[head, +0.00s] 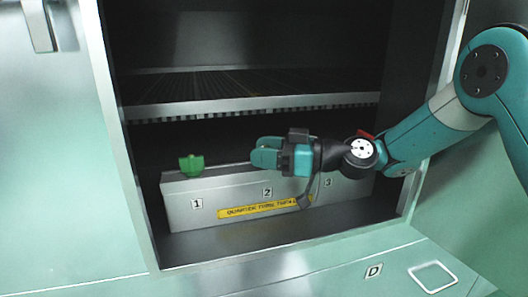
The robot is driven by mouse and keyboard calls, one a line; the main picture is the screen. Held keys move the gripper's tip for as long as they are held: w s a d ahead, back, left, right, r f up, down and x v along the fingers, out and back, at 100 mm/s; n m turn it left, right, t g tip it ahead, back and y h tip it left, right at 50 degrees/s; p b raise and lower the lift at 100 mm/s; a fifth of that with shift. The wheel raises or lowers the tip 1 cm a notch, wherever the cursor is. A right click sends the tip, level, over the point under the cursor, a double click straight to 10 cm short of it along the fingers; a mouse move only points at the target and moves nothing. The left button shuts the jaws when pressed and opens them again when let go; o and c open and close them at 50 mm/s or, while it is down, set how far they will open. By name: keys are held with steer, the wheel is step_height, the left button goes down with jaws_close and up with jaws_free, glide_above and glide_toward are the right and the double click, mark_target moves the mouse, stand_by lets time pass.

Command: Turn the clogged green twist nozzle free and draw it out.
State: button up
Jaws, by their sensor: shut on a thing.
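A green twist nozzle (191,163) stands upright on top of the grey block (178,213), above the number 1. It is apart from my gripper. My gripper (258,155) reaches in from the right, lying nearly level at the block's top edge above the number 2. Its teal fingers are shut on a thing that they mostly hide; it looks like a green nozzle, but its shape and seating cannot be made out. My wrist covers the block's top near the number 3.
The block stands in an open metal cabinet. A slatted shelf (250,105) crosses above my gripper, and the cabinet's left frame (112,120) stands beside the block. A yellow label (262,208) is on the block's front. The cabinet floor in front is clear.

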steer(key=o, duration=1)
